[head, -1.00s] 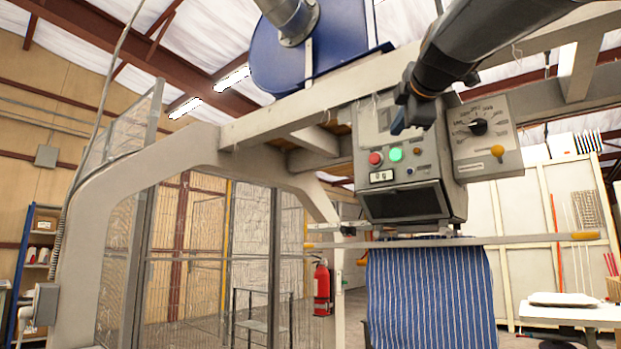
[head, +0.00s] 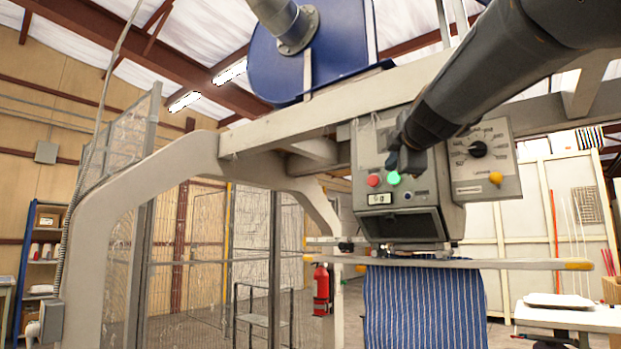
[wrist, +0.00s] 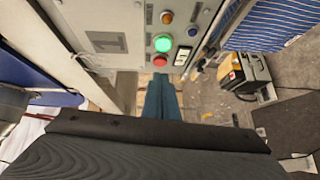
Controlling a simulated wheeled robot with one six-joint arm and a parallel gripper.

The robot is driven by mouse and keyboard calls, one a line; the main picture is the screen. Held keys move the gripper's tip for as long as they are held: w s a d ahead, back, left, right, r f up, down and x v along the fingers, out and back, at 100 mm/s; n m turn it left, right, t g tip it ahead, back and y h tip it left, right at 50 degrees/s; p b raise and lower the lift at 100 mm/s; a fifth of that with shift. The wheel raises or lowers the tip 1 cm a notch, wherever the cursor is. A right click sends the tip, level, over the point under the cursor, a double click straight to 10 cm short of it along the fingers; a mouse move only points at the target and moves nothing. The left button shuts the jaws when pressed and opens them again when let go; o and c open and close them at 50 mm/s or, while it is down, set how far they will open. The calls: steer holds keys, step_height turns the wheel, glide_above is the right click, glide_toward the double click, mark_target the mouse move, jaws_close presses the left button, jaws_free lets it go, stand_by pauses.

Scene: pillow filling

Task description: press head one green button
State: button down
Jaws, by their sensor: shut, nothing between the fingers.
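The control box of head one (head: 425,220) is a grey panel with a dark open hood below. Its lit green button (head: 394,178) sits right of a red button (head: 374,180). My gripper (head: 392,164) is at the panel, its tip just above the green button in the head view. In the wrist view, the shut blue fingers (wrist: 162,84) are empty and point toward the panel. There the green button (wrist: 163,43) glows beyond the fingertips, with the red button (wrist: 159,60) between them in the picture. I cannot tell whether the fingers touch the panel.
Blue striped fabric (head: 425,305) hangs below, behind a horizontal bar (head: 540,264). A beige frame arch (head: 90,220) and a mesh fence (head: 185,260) stand left.

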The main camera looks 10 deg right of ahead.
steer(key=p, duration=0.2)
glide_toward(389, 178)
steer(key=w+a, duration=0.3)
steer(key=shift+w+d+f+b, duration=0.15)
steer(key=shift+w+d, duration=0.2)
steer(key=shift+d, duration=0.3)
steer(key=shift+w+d+b, duration=0.2)
steer(key=shift+w+d, duration=0.2)
steer(key=shift+d, duration=0.25)
steer(key=shift+w+d+f+b, duration=0.15)
steer(key=shift+w+d, duration=0.2)
steer(key=shift+d, duration=0.3)
